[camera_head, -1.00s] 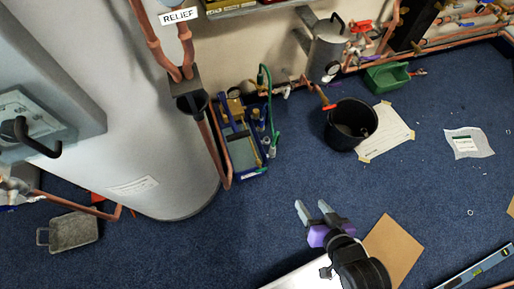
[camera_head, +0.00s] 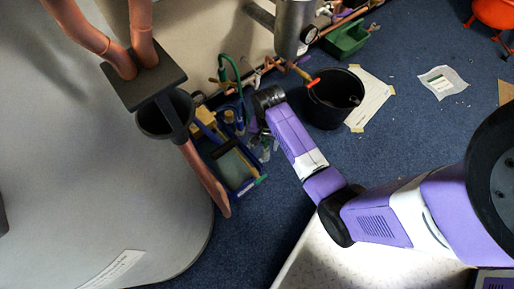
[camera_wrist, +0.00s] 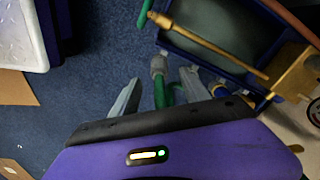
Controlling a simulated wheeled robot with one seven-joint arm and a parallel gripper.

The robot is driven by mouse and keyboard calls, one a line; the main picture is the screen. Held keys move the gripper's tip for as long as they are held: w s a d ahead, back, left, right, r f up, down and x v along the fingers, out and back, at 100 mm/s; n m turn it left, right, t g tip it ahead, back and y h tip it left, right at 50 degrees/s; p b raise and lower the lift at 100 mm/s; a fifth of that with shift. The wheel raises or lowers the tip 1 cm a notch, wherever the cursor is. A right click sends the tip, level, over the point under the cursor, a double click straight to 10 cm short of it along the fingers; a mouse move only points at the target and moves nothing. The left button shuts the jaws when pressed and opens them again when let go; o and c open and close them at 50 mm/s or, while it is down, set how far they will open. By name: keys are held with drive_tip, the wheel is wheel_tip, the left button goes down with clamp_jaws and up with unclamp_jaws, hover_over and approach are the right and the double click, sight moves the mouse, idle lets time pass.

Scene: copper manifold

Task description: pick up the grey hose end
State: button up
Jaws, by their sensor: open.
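The grey hose end (camera_wrist: 158,66) is a small grey fitting on a green hose (camera_wrist: 163,94), seen in the wrist view. My gripper (camera_wrist: 161,77) is open, with one finger on each side of the hose end and a visible gap to each. I cannot tell whether the hose end lies at fingertip depth. Part of the green hose is hidden behind the gripper body. In the head view the green hose (camera_head: 226,67) arches above the tool box, and my arm reaches down beside it. The fingers and hose end are hard to make out there.
A dark blue tool box (camera_wrist: 178,43) with tools stands close beside the hose end. The black bucket (camera_head: 328,112) is right of my wrist in the head view. The large grey tank (camera_head: 100,190) and copper pipe (camera_head: 205,180) stand left. Blue carpet (camera_head: 400,135) is open at right.

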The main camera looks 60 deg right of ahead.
sight(265, 152)
wheel_tip(265, 152, down, 8)
drive_tip(key=b, duration=0.4)
drive_tip(key=shift+r+b, duration=0.2)
drive_tip(key=shift+b, duration=0.2)
clamp_jaws()
